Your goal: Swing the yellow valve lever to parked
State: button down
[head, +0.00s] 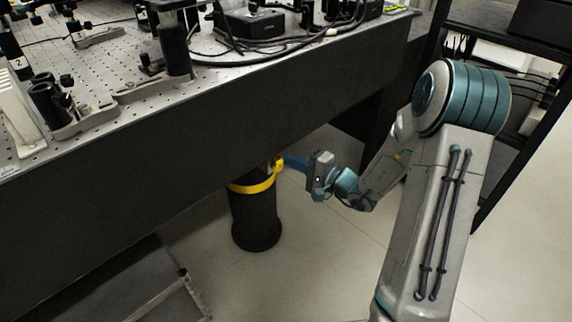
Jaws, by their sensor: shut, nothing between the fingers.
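The yellow valve lever (253,186) shows as a yellow band around the upper part of a black cylindrical post (257,216). Its right end rises to a small yellow tip. The post stands upright on the floor under the bench edge. My gripper (284,162) is shut and empty. It reaches in from the right, with its blue fingers at the lever's right end. I cannot tell whether they touch it. The lever's far side is hidden behind the post, and no parked mark can be made out.
The optical bench (110,65) overhangs the post and holds mounts, cables and a black box (249,23). A dark shelf rack (520,50) stands at the right. A grey step-like frame (150,285) is at lower left. The floor (310,270) right of the post is clear.

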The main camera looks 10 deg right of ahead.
jog(key=d+b, duration=0.1)
jog(key=d, duration=0.3)
jog(key=s+a+p, duration=0.1)
jog(key=s+p, duration=0.1)
jog(key=s, duration=0.7)
jog(key=shift+a, duration=0.2)
jog(key=shift+s+f, duration=0.1)
jog(key=s+a+r+n+g+h+p, duration=0.1)
jog(key=s+a+r+n+g+p, duration=0.3)
jog(key=s+r+g+p, duration=0.45)
jog(key=s+a+r+n+g+h+p, duration=0.2)
jog(key=s+a+r+n+g+p, duration=0.3)
jog(key=r+p, duration=0.65)
jog(key=s+d+r+t+h+p, duration=0.1)
jog(key=d+r+h+p, duration=0.4)
jog(key=r, duration=0.6)
jog(key=s+d+r+t+h+p, duration=0.2)
jog(key=d+r+p, duration=0.5)
jog(key=r, duration=0.5)
jog(key=t+h+p, duration=0.1)
jog(key=h+p, duration=0.1)
jog(key=shift+s+d+r+n+h, duration=0.2)
jog(key=shift+d+n+h, duration=0.15)
jog(key=shift+n+h, duration=0.05)
